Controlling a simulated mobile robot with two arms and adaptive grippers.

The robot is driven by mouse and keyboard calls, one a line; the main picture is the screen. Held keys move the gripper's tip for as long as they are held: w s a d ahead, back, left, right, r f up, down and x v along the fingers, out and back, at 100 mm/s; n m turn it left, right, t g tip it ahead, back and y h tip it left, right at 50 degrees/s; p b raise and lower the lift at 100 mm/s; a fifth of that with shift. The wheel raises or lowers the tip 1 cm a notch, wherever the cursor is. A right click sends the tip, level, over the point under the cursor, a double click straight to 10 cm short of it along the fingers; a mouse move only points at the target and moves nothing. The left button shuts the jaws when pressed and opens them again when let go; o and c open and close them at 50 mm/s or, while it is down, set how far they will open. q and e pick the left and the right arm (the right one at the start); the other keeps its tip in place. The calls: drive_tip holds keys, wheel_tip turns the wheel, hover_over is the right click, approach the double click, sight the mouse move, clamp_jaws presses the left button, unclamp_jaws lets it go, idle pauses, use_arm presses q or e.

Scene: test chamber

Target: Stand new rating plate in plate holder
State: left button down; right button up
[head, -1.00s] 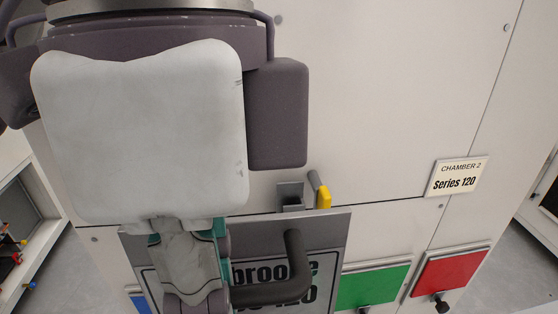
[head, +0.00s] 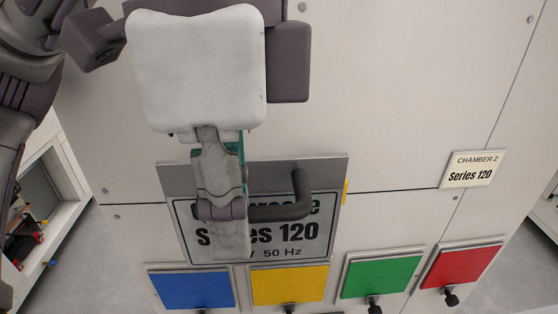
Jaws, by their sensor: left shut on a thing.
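The rating plate (head: 313,170) is a grey panel with a white label; "Series 120" and "50 Hz" are readable on it. A dark bent handle (head: 300,190) stands out from its front. My left gripper (head: 222,215) is in front of the plate, shut on it at the handle; its fingers and palm cover part of the label. The exact grip is hidden. The plate is in front of the pale cabinet, and I cannot tell whether it touches it. The plate holder cannot be made out; a yellow part (head: 345,190) peeks out at the plate's right edge. My right gripper is not in view.
Below the plate are blue (head: 190,289), yellow (head: 290,284), green (head: 381,277) and red (head: 462,267) panels with dark knobs. A "CHAMBER 2 Series 120" sign (head: 473,168) is at right. Open shelving (head: 40,200) stands at left.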

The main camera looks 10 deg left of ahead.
use_arm(q)
drive_tip(key=w+a, duration=0.3)
drive_tip(key=w, duration=0.9)
drive_tip(key=shift+w+a, duration=0.35)
drive_tip(key=shift+w, duration=0.05)
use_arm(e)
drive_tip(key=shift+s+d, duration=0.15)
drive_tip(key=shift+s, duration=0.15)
use_arm(q)
drive_tip(key=shift+w, duration=0.15)
idle(0.5)
idle(0.9)
drive_tip(key=shift+f, duration=0.15)
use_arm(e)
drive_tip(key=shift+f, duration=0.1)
use_arm(q)
wheel_tip(320, 180, down, 6)
drive_tip(key=b, duration=0.2)
drive_tip(key=shift+f, duration=0.15)
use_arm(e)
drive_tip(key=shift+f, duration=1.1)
use_arm(q)
drive_tip(key=c, duration=1.2)
unclamp_jaws()
